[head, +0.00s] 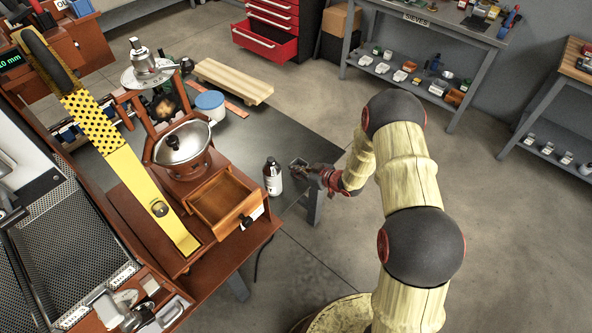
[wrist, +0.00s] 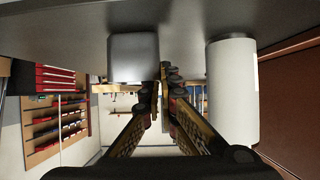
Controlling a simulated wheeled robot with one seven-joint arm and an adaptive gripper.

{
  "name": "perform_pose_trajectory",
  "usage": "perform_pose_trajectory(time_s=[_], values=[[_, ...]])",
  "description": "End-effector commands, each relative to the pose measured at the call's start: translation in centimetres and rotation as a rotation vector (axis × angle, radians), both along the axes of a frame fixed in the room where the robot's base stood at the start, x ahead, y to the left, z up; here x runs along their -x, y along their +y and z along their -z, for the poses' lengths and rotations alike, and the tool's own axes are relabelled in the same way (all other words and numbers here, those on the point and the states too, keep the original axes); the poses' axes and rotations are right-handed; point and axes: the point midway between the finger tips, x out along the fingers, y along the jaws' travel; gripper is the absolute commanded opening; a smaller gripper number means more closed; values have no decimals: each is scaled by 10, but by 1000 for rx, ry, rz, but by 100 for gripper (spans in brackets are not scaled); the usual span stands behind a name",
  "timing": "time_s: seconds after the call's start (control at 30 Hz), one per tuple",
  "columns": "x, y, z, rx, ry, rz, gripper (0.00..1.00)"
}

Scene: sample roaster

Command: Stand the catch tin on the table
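The catch tin looks to be the small grey square metal tin (head: 299,164) near the table's right edge, beside a bottle. It appears upright, its base at or very near the grey tabletop. The wrist view looks upside down, and there the tin (wrist: 132,58) hangs from the tabletop at the top. My gripper (head: 312,173) is at the tin's right side in the head view. In the wrist view its fingertips (wrist: 168,78) are close together at the tin's right edge. I cannot tell whether they pinch part of the tin or stand just apart from it.
A white bottle with a dark cap (head: 272,178) stands close left of the tin; it also shows in the wrist view (wrist: 232,92). A wooden drawer (head: 226,204) stands open on the roaster left of the bottle. The dark tabletop (head: 262,132) behind the tin is clear.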

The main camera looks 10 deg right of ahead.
Motion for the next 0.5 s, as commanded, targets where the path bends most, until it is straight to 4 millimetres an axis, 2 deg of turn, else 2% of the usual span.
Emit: perform_pose_trajectory(time_s=[0.4, 0.5], values=[[0, 0, 2, 0, 0, 0, 23], [0, 0, 2, 0, 0, 0, 23]])
